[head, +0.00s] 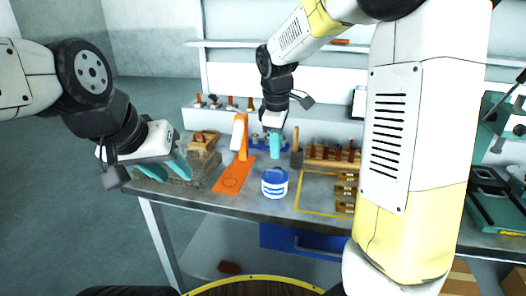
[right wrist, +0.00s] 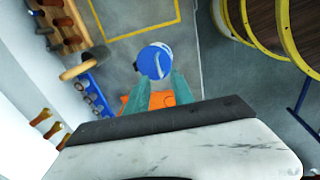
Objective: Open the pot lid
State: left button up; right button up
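The pot (head: 274,188) is a small white can with a blue band, standing upright near the front edge of the workbench. Its round blue lid (right wrist: 155,61) is on top, seen from above in the right wrist view. My right gripper (head: 275,150) is above and slightly behind the pot, pointing down. In the right wrist view its teal fingers (right wrist: 158,84) are apart, with the lid just beyond their tips and nothing between them. My left gripper (head: 166,172) is at the bench's left end, its teal fingers apart and empty, well left of the pot.
An orange stand (head: 233,180) is left of the pot. A yellow outlined area (head: 315,193) lies to its right, with brass-coloured blocks beside it. A wooden rack of tools (head: 330,156) and a blue holder stand behind. Green machinery (head: 500,205) is at far right.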

send_over(275, 180)
notch_tip(275, 180, down, 8)
dwell(0.3)
grip_shut()
dwell(1.4)
